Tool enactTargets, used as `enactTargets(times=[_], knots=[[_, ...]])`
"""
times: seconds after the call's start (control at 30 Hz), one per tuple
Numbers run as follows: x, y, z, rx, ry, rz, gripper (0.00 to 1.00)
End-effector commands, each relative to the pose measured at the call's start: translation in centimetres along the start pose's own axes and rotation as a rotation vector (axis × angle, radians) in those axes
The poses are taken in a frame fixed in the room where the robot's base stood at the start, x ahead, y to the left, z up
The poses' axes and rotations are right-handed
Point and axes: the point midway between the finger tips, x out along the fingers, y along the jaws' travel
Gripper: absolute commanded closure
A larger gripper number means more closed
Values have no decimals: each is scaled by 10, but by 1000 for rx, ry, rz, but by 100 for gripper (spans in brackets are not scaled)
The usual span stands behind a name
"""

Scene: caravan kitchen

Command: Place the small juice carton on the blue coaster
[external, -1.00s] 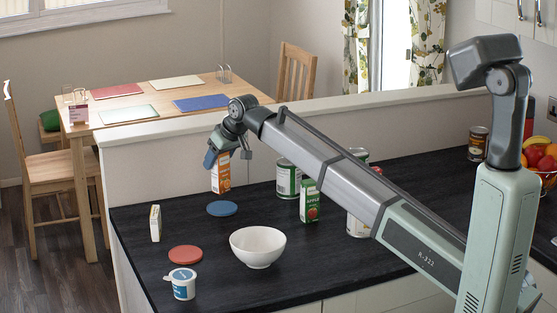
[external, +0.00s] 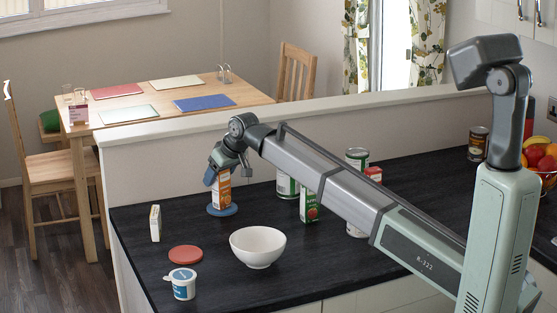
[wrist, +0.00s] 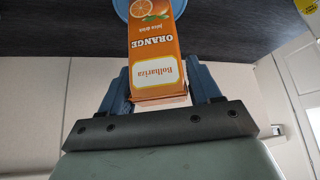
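The small orange juice carton (external: 222,191) is upright in my gripper (external: 220,178). Its lower end is at the blue coaster (external: 223,211), inside the rim as seen in the external view; whether it touches the surface I cannot tell. In the wrist view the carton's orange label (wrist: 156,45) lies between my two blue fingers (wrist: 160,90), one on each side. The blue coaster (wrist: 122,8) shows partly behind the carton's far end at the top. My gripper is shut on the carton.
A red coaster (external: 185,254), a blue-and-white tub (external: 182,285), a white bowl (external: 258,248) and a thin white carton (external: 155,223) stand on the dark counter (external: 205,235). A green apple carton (external: 309,205) and cans (external: 286,185) stand right, partly behind my arm.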

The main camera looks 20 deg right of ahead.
Motion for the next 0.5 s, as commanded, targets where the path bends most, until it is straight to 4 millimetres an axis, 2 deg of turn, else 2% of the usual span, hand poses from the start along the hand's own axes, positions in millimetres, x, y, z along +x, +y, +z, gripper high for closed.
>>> enactTargets(times=[0.03,0.17,0.5], knots=[[0,0,0,0,0,0,32],[0,0,0,0,0,0,20],[-4,0,-2,0,0,0,19]])
